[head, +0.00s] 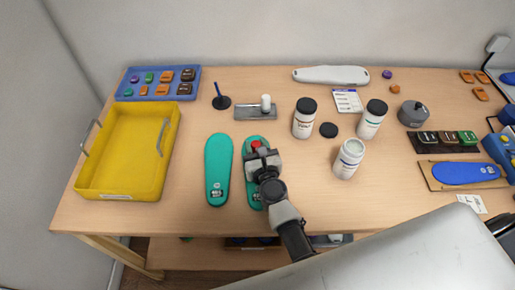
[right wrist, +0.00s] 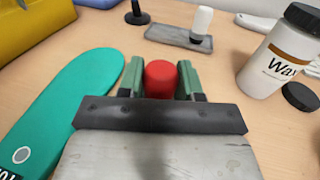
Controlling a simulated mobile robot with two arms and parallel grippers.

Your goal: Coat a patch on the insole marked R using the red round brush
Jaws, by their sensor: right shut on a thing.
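My right gripper (head: 262,156) is shut on the red round brush (right wrist: 160,78), which shows between the two fingers in the right wrist view. It hangs over the upper part of the right-hand teal insole (head: 251,188), and my arm hides much of that insole. Whether the brush touches the insole, I cannot tell. A second teal insole (head: 218,165) lies flat just to the left, and it also shows in the right wrist view (right wrist: 72,112). Each insole has a small mark near its lower end, too small to read as R or L. My left gripper is not in view.
A yellow bin (head: 90,193) stands at the left. Behind the insoles are a grey tray (head: 247,114) with a white-topped item and a dark-based upright stick (head: 220,101). A Wax jar (head: 304,120) and other jars stand to the right.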

